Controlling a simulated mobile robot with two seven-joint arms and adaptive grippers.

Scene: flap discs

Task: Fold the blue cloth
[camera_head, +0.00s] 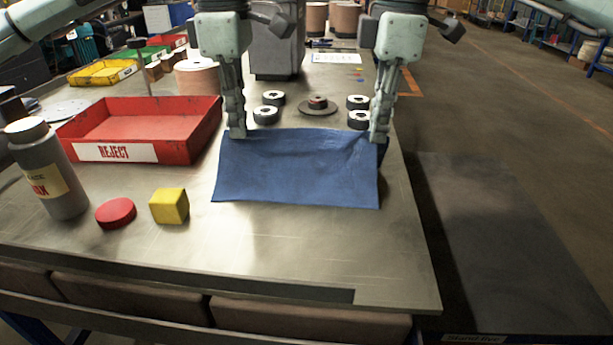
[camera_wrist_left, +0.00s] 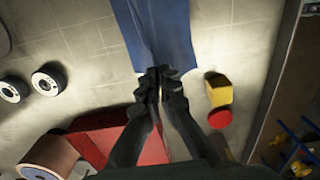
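The blue cloth (camera_head: 295,178) is spread out near the front right of the metal table. Its far edge is held at both corners, with creases by the right one; I cannot tell how far this edge is off the table. My left gripper (camera_head: 237,133) is shut on the far left corner. In the left wrist view its fingertips (camera_wrist_left: 160,75) are together at the edge of the cloth (camera_wrist_left: 158,35). My right gripper (camera_head: 378,138) is at the far right corner and looks shut on it; its fingertips are partly hard to make out.
A red reject tray (camera_head: 200,150), a grey bottle (camera_head: 62,190), a red disc (camera_head: 116,213) and a yellow cube (camera_head: 169,206) stand left of the cloth. Several dark rings and a flanged disc (camera_head: 318,107) lie behind it. The table in front is clear.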

